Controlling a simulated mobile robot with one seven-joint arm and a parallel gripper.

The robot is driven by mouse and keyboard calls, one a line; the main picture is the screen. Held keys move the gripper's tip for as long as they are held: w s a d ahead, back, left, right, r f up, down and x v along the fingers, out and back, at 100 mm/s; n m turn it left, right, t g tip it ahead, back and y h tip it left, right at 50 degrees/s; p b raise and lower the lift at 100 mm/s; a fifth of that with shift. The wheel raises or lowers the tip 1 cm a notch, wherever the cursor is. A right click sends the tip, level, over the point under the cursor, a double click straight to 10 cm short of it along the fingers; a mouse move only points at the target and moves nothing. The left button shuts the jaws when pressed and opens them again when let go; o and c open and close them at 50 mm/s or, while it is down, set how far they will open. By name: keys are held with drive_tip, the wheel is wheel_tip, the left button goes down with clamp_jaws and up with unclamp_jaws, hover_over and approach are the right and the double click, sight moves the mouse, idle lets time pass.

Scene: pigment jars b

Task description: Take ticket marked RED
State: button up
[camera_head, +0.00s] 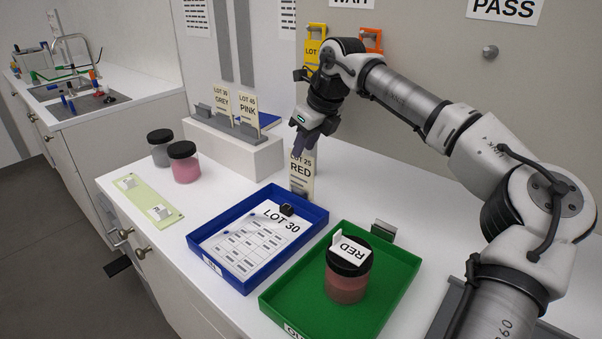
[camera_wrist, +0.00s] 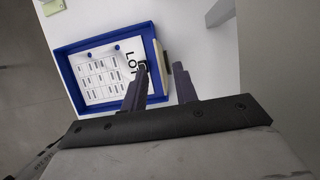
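The blue tray (camera_head: 203,243) holds a LOT 30 sheet and a small black block. GREY (camera_head: 221,101) and PINK (camera_head: 247,116) tickets stand on a white block. Grey and pink jars (camera_head: 184,167) stand at left. An empty-looking grey holder (camera_head: 383,231) is behind the green tray.

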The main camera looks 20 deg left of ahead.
sight(302, 168)
drive_tip(key=x, duration=0.3)
drive_tip(key=shift+f, duration=0.3)
clamp_jaws()
drive_tip(key=shift+r+p, duration=0.1)
drive_tip(key=shift+p, duration=0.2)
